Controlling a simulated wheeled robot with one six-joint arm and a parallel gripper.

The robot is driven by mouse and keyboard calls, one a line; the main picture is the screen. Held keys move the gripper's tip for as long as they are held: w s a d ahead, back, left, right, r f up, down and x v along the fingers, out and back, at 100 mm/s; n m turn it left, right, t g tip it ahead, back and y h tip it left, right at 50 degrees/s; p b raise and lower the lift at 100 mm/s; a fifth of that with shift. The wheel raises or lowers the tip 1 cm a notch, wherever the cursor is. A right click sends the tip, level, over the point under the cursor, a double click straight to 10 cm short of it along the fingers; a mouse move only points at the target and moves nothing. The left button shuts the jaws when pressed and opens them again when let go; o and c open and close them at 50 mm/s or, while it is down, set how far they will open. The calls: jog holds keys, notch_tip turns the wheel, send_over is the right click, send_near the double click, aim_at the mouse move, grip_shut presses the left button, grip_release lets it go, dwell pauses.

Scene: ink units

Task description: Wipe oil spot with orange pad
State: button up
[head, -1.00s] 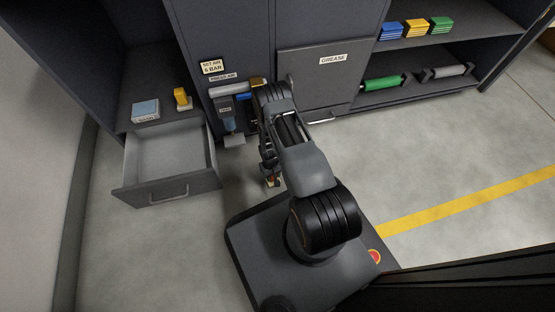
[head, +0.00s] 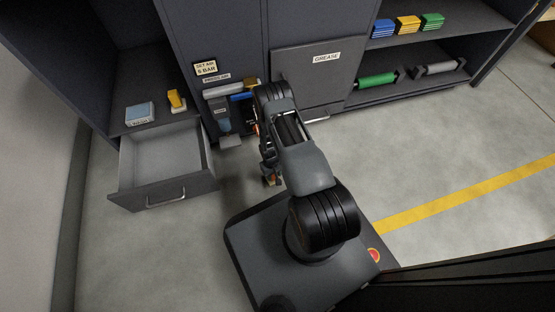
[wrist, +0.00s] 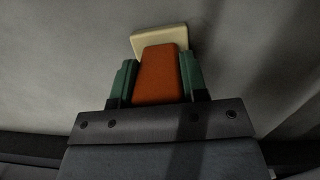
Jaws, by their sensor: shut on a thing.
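In the wrist view, my gripper (wrist: 156,82) is shut on the orange pad (wrist: 158,75). Its orange grip sits between the green fingers and its cream wiping face (wrist: 158,35) shows beyond them. Grey floor fills the view behind it, and I cannot tell whether the pad touches it. In the head view, my gripper (head: 270,180) is low over the floor beside my base, mostly hidden by my arm. I see no oil spot in either view.
An open, empty-looking drawer (head: 165,190) juts out at left. Above it are a yellow-handled pad (head: 177,100) and a blue-white box (head: 139,114). The closed grease door (head: 320,75) is ahead. A shelf at right holds a green roll (head: 377,81). The right floor is clear.

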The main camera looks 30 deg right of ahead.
jog(key=shift+s+d, duration=0.15)
jog(key=shift+d, duration=0.7)
jog(key=shift+r+p, duration=0.3)
jog(key=shift+p, duration=0.15)
jog(key=shift+r, duration=0.95)
jog(key=shift+r+p, duration=2.25)
jog(key=shift+r, duration=0.45)
